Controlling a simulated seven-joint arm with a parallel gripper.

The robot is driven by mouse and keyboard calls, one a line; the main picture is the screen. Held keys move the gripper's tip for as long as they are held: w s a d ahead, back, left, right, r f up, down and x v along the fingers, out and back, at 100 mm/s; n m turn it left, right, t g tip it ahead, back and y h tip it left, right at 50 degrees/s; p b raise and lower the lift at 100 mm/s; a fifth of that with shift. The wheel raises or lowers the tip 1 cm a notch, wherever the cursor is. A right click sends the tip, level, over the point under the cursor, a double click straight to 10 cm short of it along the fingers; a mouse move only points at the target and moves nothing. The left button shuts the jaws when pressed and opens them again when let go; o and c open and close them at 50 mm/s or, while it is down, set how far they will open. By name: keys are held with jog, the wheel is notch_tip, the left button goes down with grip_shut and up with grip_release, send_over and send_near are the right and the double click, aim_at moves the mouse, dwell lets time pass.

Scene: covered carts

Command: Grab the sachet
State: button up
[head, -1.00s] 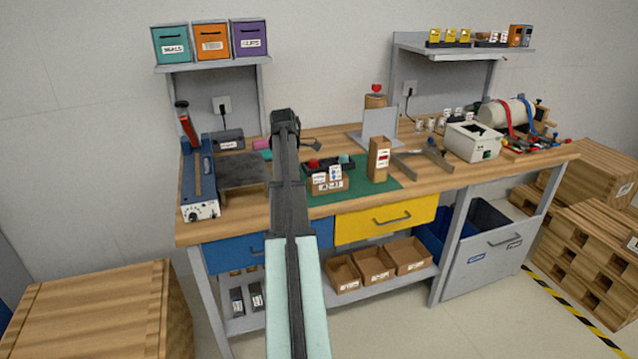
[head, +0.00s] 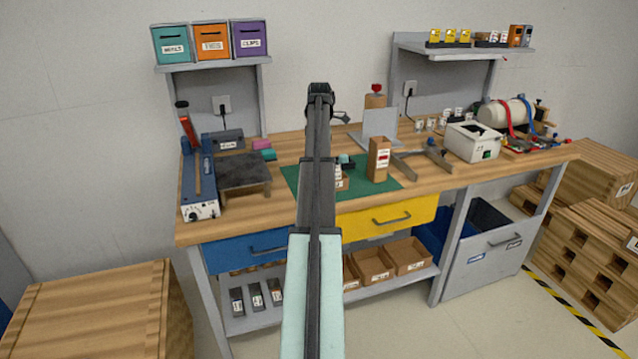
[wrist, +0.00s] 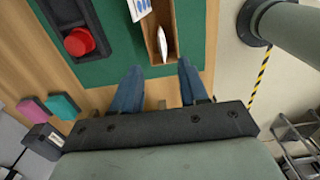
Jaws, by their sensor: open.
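A narrow open cardboard box (wrist: 160,22) stands on the green mat in the wrist view. A white sachet (wrist: 165,42) stands in it, seen nearly edge-on. A white sachet with blue marks (wrist: 138,8) shows beside the box's left wall, cut off by the frame. My gripper (wrist: 157,82) is open and empty, its two blue fingers just below the box's near end and apart from the sachets. In the head view my own arm covers most of the box and sachets; a white part of one sachet (head: 338,171) shows at the arm's right edge.
A tall cardboard holder (head: 379,160) stands right of the box on the green mat (head: 405,181). A dark tray with a red round object (wrist: 79,42) lies left of the box in the wrist view. Pink and teal blocks (head: 262,149) lie near the dark platform.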

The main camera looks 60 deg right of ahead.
jog(key=shift+a+f, duration=0.2)
jog(key=shift+f, duration=3.2)
grip_shut()
